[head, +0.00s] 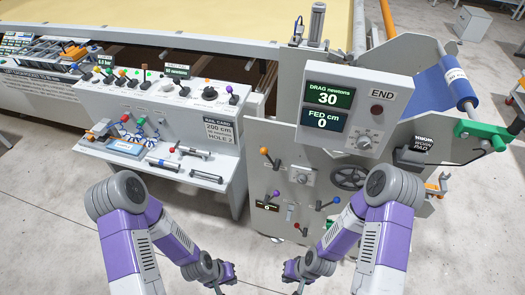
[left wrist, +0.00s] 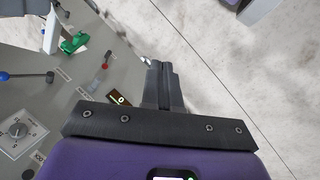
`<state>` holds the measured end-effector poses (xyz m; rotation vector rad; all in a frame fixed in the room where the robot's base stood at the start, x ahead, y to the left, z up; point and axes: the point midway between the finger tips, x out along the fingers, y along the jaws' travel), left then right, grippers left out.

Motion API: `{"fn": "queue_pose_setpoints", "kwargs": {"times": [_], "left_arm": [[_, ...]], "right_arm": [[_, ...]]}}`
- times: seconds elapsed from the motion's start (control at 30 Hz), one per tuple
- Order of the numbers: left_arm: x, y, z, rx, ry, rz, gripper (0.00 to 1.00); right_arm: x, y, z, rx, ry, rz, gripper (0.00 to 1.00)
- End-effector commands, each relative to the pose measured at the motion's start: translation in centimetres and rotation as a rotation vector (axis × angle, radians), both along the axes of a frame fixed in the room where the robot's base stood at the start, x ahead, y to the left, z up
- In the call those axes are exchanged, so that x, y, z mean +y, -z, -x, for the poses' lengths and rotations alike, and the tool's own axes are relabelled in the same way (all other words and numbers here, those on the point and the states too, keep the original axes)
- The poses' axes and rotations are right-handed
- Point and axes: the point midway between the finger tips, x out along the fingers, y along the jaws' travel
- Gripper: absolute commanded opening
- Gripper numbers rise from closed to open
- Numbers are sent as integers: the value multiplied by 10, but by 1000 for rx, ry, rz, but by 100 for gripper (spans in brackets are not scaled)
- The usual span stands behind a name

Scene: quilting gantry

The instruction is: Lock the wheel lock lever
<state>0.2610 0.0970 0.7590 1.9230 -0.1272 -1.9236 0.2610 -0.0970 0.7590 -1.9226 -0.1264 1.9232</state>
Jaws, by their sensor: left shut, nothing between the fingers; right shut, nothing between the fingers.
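The grey end panel (head: 283,214) carries a dark handwheel (head: 349,176) and several levers. A blue-knobbed lever (head: 334,201) is just below left of the wheel, and it also shows in the left wrist view (left wrist: 5,76). I cannot read which is the wheel lock lever. My left gripper (head: 218,287) is shut and empty, low in front of the panel; its fingers show in the left wrist view (left wrist: 163,85). My right gripper (head: 295,287) is shut and empty, touching no lever.
A display box (head: 358,110) reads 30 newtons and 0 cm above the panel. A small readout (head: 267,206) shows 0. A grey bench (head: 178,172) with knobs and tools stands at left. A blue roll (head: 446,82) is at right. The concrete floor (head: 60,230) is clear.

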Motion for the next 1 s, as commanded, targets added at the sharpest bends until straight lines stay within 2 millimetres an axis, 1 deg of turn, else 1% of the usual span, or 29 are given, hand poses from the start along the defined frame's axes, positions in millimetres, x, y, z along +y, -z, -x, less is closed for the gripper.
{"fn": "queue_pose_setpoints", "kwargs": {"times": [0.2,0.27,0.33,0.47,0.53,0.57,0.67,0.7,0.77,0.8,0.87,0.9,0.97,1.0], "left_arm": [[1,1,-1,5,-3,-1,0],[1,5,-2,18,-11,-2,0],[2,13,-7,48,-28,1,0],[-2,31,-24,152,-94,57,0],[-12,35,-42,209,-144,141,0],[-18,35,-52,228,-167,190,0],[-37,25,-94,250,-248,392,0],[-43,17,-116,239,-281,488,0],[-49,0,-152,197,-330,638,0],[-50,-15,-177,155,-360,740,0],[-45,-38,-214,72,-405,886,0],[-38,-54,-237,9,-432,975,0],[-25,-77,-267,-92,-467,1091,0],[-15,-91,-284,-158,-489,1155,0]], "right_arm": [[0,1,0,0,0,0,0],[0,3,0,0,0,0,0],[0,9,0,0,0,0,0],[0,26,0,0,0,0,0],[0,37,0,0,0,0,0],[0,42,0,0,0,0,0],[0,57,0,0,0,0,0],[0,63,0,0,0,0,0],[0,71,0,0,0,0,0],[0,76,0,0,0,0,0],[0,84,0,0,0,0,0],[0,88,0,0,0,0,0],[0,94,0,0,0,0,0],[0,97,0,0,0,0,0]]}}
